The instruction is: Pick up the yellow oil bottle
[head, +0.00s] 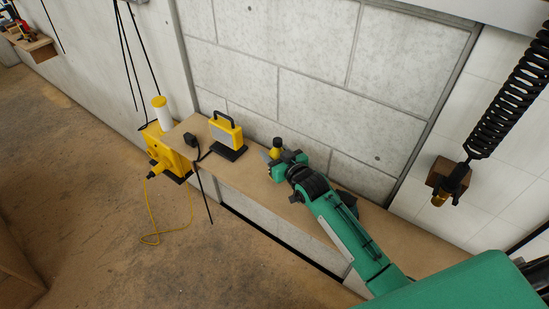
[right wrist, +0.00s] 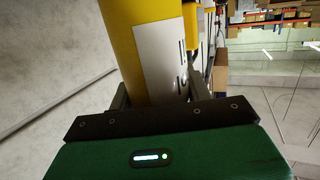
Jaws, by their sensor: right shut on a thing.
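The yellow oil bottle (head: 276,147) shows at the end of my right arm, over the wooden shelf (head: 236,182). My right gripper (head: 276,160) is shut on it, and its jaws hide the lower part. In the right wrist view the bottle (right wrist: 150,45) is a large yellow cylinder with a white label, between the two dark fingers of the gripper (right wrist: 155,95). I cannot tell whether the bottle's base touches the shelf. My left gripper is not in view.
A yellow work lamp (head: 226,132) with a black handle and a small black object (head: 190,140) stand left on the shelf. A yellow box (head: 168,155) with a white cylinder is beyond the shelf's left end. A concrete wall (head: 300,70) runs close behind. A black coiled hose (head: 510,95) hangs at right.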

